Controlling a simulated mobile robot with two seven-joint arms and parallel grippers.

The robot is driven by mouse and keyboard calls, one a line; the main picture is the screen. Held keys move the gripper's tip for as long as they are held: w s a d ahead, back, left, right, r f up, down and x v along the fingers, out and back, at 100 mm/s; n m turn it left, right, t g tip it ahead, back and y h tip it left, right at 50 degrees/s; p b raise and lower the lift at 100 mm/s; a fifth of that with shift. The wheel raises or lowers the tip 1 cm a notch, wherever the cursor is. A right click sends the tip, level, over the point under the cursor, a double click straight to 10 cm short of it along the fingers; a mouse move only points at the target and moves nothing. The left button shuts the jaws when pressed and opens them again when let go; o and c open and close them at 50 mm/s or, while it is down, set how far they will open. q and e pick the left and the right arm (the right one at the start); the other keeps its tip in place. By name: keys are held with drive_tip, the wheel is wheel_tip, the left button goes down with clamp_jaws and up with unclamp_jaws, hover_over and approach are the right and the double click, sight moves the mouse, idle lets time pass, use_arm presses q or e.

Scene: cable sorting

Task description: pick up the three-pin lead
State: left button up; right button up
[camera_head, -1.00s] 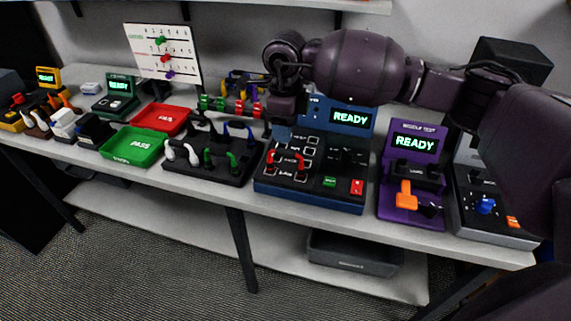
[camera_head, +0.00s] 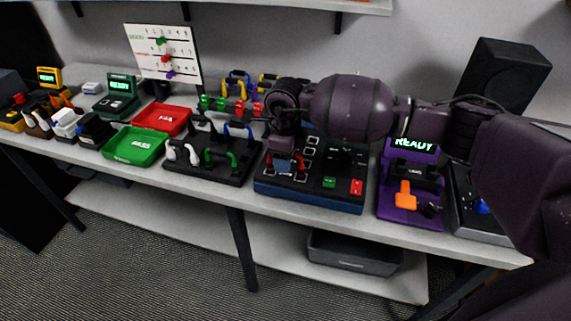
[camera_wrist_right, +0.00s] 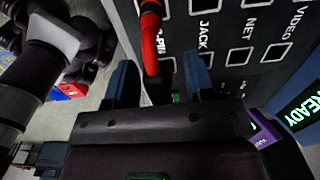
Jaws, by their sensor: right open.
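The red lead (camera_head: 300,164) bows up from the panel of the blue tester (camera_head: 310,199), at its left side. In the right wrist view the red lead (camera_wrist_right: 149,38) runs past a partly hidden label ending in "PIN". My right gripper (camera_head: 286,158) is low over this lead, pointing down. In the wrist view its two blue fingers (camera_wrist_right: 160,78) are apart, with the lead's near end between or just beyond them. I cannot tell if they touch it. The gripper hides the lead's middle in the head view. My left gripper is out of view.
A black rack (camera_head: 208,167) with white and green leads stands left of the tester. Green (camera_head: 137,160) and red (camera_head: 180,108) trays lie further left. A purple tester (camera_head: 412,212) stands to the right. Several coloured leads hang behind the black rack.

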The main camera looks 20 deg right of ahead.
clamp_jaws()
drive_tip(key=shift+r, duration=0.15)
drive_tip(key=shift+r, duration=0.3)
wheel_tip(320, 180, up, 22)
drive_tip(key=p, duration=0.1)
idle(0.7)
